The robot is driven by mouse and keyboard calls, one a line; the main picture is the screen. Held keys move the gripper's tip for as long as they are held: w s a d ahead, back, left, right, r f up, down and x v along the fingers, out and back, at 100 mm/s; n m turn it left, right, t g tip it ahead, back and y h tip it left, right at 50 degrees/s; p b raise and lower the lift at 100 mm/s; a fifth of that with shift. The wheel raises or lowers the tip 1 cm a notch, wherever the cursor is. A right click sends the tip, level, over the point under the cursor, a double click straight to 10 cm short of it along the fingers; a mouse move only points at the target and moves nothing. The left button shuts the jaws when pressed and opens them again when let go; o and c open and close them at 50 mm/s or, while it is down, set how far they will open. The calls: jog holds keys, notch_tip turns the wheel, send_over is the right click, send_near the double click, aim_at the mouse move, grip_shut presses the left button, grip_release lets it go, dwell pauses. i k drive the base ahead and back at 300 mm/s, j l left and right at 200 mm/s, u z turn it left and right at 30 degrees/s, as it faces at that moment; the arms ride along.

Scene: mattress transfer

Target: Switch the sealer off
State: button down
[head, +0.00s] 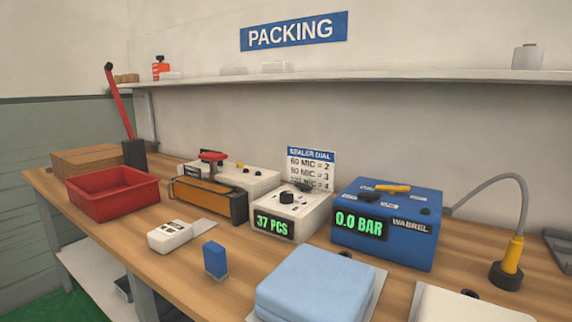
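What looks like the sealer (232,177) is a white box on the bench, with a long orange bar with black ends (207,199) in front of it. A red knob or handle (212,156) stands above the bar. Small dark knobs and a yellow part show on its top; I cannot tell which is a switch or how it is set. A "SEALER DIAL" sign (311,169) stands to its right, listing film thicknesses and numbers. My gripper is not in view.
A white counter reading 37 PCS (289,213) and a blue unit reading 0.0 BAR (388,221) stand right of it. A red tray (112,191) and a red lever (120,101) are left.

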aim_at(303, 187)
jog(key=i+j, duration=0.15)
jog(key=i, duration=0.2)
jog(key=i+j, duration=0.15)
jog(key=i, duration=0.25)
jog(key=i+j, duration=0.15)
jog(key=i, duration=0.2)
jog(key=z, duration=0.05)
